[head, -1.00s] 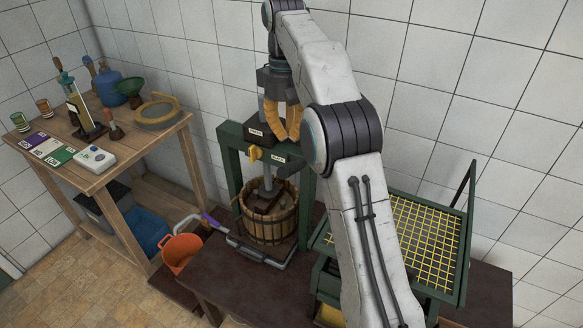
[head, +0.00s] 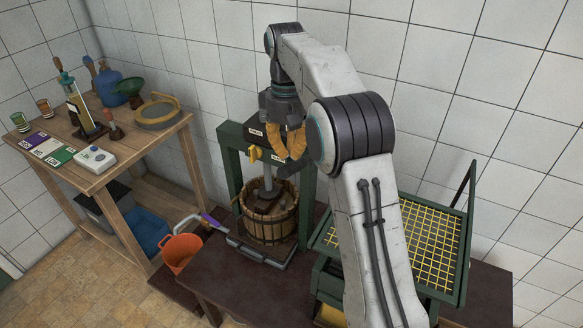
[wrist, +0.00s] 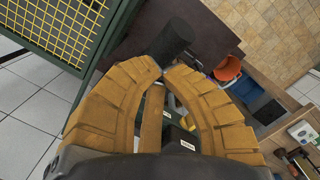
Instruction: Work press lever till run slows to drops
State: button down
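The screw press (head: 228,165) has a green frame and a slatted wooden basket (head: 270,218) on a dark bench. A dark lever (head: 285,170) shows at the press, partly hidden by my gripper. My gripper (head: 298,157) has curved yellow-orange fingers pointing down beside the press head. In the wrist view, a dark cylindrical handle (wrist: 172,38) lies just beyond my gripper (wrist: 166,69). The fingertips are close together with a small gap and overlap the handle's near end; I cannot tell whether they touch it. The spout and any liquid run are too small to make out.
An orange bucket (head: 181,251) stands left of the press. A wooden table (head: 108,172) at left holds bottles, cards and a white device. A green rack with yellow mesh (head: 430,240) stands right, behind my arm. White tiled walls close off the back.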

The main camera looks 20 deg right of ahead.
jog(key=shift+s+f, duration=0.1)
jog(key=shift+f, duration=1.1)
jog(key=shift+f+b, duration=1.5)
jog(key=shift+f, duration=0.65)
jog(key=shift+r, duration=0.1)
